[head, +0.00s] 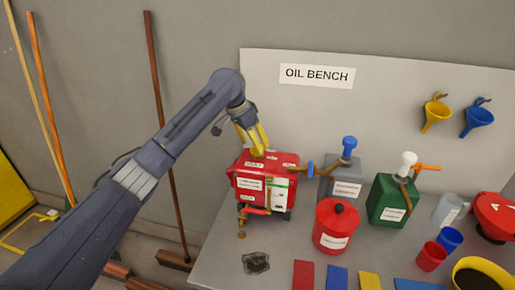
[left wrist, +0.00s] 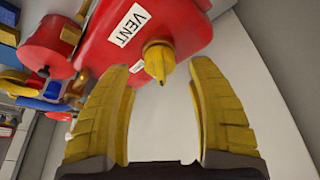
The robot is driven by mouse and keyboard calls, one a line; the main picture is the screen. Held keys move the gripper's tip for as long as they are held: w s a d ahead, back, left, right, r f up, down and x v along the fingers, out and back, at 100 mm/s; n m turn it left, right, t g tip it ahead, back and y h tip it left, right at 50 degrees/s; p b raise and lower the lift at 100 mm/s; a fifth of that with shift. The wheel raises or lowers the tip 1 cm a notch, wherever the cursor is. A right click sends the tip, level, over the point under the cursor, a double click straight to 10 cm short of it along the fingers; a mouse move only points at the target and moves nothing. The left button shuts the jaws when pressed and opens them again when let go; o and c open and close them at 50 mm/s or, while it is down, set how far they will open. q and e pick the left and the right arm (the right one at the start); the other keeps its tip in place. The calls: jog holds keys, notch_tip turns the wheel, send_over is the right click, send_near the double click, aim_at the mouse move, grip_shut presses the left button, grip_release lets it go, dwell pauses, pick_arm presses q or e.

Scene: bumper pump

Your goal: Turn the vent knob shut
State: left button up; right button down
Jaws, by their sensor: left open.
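The vent knob (left wrist: 159,60) is a small yellow pointed knob on the red container (head: 262,180), beside a white VENT label (left wrist: 131,25) in the left wrist view. My left gripper (head: 256,148) has yellow fingers and is over the top left of the container in the head view. In the left wrist view its two fingers (left wrist: 163,75) are open, with the knob just beyond and between the tips. No contact with the knob shows. In the head view the fingers hide the knob. My right gripper is not in view.
A grey can (head: 342,178) with a blue-topped pump, a green can (head: 392,202) and a red lidded pot (head: 336,226) stand to the right. Coloured mats, cups and a black patch (head: 256,263) are on the bench. Poles lean on the wall at left.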

pick_arm(q)
jog(key=shift+x, duration=1.6)
grip_shut()
